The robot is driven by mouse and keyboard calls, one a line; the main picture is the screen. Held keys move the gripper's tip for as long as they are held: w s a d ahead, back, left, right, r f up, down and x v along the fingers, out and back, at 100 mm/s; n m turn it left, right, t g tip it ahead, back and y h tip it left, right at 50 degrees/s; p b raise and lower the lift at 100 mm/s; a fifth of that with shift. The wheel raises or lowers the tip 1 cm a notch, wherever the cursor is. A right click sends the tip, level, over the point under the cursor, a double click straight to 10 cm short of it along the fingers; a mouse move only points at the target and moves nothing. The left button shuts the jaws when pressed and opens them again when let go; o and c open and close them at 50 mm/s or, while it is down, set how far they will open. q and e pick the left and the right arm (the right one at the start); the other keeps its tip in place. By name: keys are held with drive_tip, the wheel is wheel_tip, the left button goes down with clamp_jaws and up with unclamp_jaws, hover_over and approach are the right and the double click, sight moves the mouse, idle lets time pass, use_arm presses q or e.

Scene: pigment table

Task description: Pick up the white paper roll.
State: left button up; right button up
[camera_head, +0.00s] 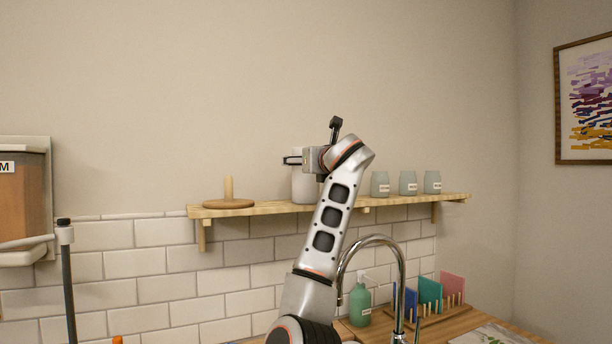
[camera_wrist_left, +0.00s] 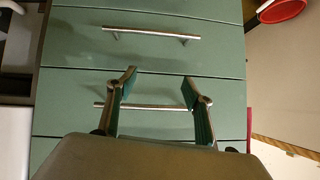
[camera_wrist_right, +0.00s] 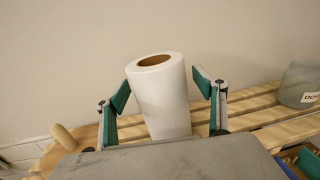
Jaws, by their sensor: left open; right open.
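The white paper roll (camera_wrist_right: 163,95) stands upright on the wooden wall shelf (camera_head: 270,208). In the head view the roll (camera_head: 303,182) is partly hidden by my right arm. My right gripper (camera_wrist_right: 161,85) is open, with one finger on each side of the roll, and a gap shows on both sides at the fingertips. In the head view the right gripper (camera_head: 293,160) is at the height of the roll's upper part. My left gripper (camera_wrist_left: 158,73) is open and empty in front of green drawers (camera_wrist_left: 150,55) with metal handles. It is outside the head view.
A wooden holder with an upright peg (camera_head: 228,196) stands left of the roll. Several grey-green jars (camera_head: 408,184) stand to its right. Below are a curved metal tap (camera_head: 375,242), a green soap bottle (camera_head: 360,304) and a rack with coloured boards (camera_head: 430,297).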

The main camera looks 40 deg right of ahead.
drive_tip(key=shift+w, duration=0.15)
drive_tip(key=shift+c, duration=0.3)
drive_tip(key=c, duration=1.2)
